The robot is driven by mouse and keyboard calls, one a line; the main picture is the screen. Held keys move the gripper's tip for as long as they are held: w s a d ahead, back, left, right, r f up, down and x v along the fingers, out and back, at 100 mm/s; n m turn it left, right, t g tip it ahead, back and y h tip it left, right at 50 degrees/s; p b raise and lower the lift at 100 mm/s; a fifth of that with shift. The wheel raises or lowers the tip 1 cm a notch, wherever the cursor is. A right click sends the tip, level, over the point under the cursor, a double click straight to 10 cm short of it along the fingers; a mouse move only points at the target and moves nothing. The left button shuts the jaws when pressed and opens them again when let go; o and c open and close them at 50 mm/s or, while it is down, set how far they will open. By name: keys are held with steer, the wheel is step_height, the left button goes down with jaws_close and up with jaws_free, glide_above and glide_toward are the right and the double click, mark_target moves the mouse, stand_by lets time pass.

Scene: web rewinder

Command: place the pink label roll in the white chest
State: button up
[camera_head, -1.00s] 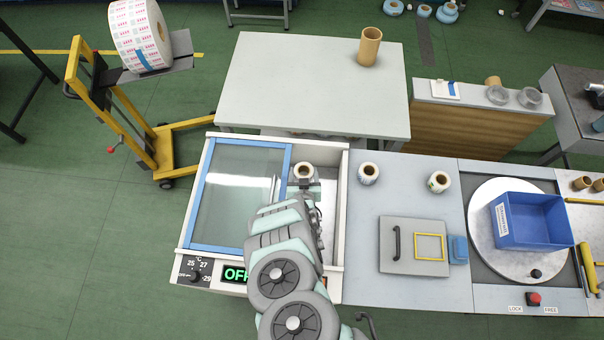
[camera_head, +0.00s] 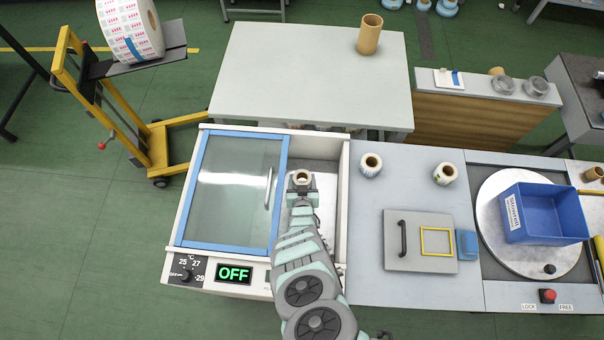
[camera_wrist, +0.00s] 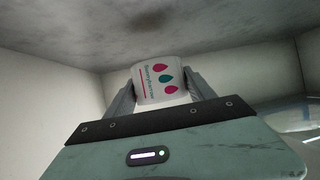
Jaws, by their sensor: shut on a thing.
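The white chest (camera_head: 343,205) stands at the lower middle in the head view. Its blue-framed glass lid (camera_head: 283,165) covers the left part and the right part is open. My gripper (camera_head: 302,180) is in the open part, shut on a small label roll (camera_head: 301,176). In the wrist view the roll (camera_wrist: 158,80) is white with pink and teal drop marks, between the two fingers (camera_wrist: 160,95). Pale inner walls of the chest surround it there. Whether the roll touches the chest floor, I cannot tell.
Two other label rolls (camera_head: 371,165) (camera_head: 445,173) stand on the grey counter right of the chest. A square hatch with a handle (camera_head: 420,240) and a blue bin (camera_head: 543,213) on a turntable lie further right. A grey table (camera_head: 310,75) is behind the chest.

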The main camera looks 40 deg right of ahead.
steer(key=shift+f+b, duration=0.9)
steer(key=shift+f, duration=0.65)
steer(key=shift+f+b, duration=0.3)
steer(key=shift+b, duration=0.05)
steer(key=o, duration=1.5)
steer(key=shift+r+p, duration=0.5)
steer(key=shift+p, duration=0.05)
steer(key=shift+p+v, duration=0.55)
steer(key=shift+v, duration=1.4)
